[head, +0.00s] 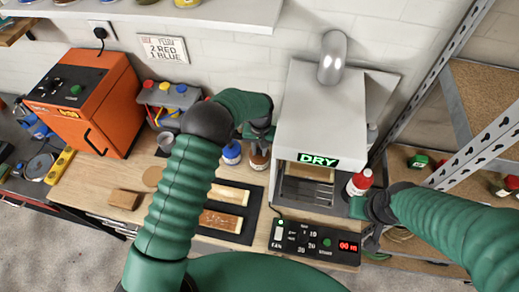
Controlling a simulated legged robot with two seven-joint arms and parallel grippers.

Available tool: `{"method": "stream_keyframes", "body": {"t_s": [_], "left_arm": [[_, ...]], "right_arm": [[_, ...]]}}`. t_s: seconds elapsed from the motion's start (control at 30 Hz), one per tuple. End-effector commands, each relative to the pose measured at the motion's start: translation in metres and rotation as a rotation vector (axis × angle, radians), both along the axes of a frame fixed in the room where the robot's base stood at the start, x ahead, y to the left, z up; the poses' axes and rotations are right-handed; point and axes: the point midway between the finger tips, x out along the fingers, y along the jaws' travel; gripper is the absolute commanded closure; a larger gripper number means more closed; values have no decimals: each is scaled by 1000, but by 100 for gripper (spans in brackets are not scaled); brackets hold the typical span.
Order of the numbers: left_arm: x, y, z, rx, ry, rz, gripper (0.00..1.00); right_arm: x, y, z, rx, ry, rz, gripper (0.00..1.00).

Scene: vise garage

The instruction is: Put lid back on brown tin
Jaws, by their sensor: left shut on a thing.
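The brown tin (259,160) stands on the wooden bench, between a blue tin and the grey dryer box. My left gripper (258,142) reaches in from the left and points down right over the brown tin. It is shut on what seems to be the tin's lid, which the fingers mostly hide. I cannot tell whether the lid touches the tin's rim.
A blue tin (231,153) stands close left of the brown tin. The dryer (318,120) with its DRY sign rises close to the right. A dark mat (246,236) with wooden pieces lies in front.

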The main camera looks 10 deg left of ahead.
Motion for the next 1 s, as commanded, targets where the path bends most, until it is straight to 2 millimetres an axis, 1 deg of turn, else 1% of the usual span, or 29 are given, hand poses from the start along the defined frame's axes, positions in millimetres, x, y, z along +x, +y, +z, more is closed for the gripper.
{"method": "stream_keyframes", "body": {"t_s": [0.2,0.23,0.4,0.43,0.63,0.67,0.8,1.0], "left_arm": [[0,0,0,0,0,0,100],[0,0,0,0,0,0,77],[0,0,0,0,0,0,55],[0,0,0,0,0,0,53],[0,0,0,0,0,0,53],[0,0,0,0,0,0,50],[0,0,0,0,0,0,32],[0,0,0,0,0,0,31]], "right_arm": [[0,0,0,0,0,0,49],[0,0,0,0,0,0,49],[0,0,0,0,0,0,49],[0,0,0,0,0,0,49],[0,0,0,0,0,0,49],[0,0,0,0,0,0,49],[0,0,0,0,0,0,49],[0,0,0,0,0,0,49]]}}
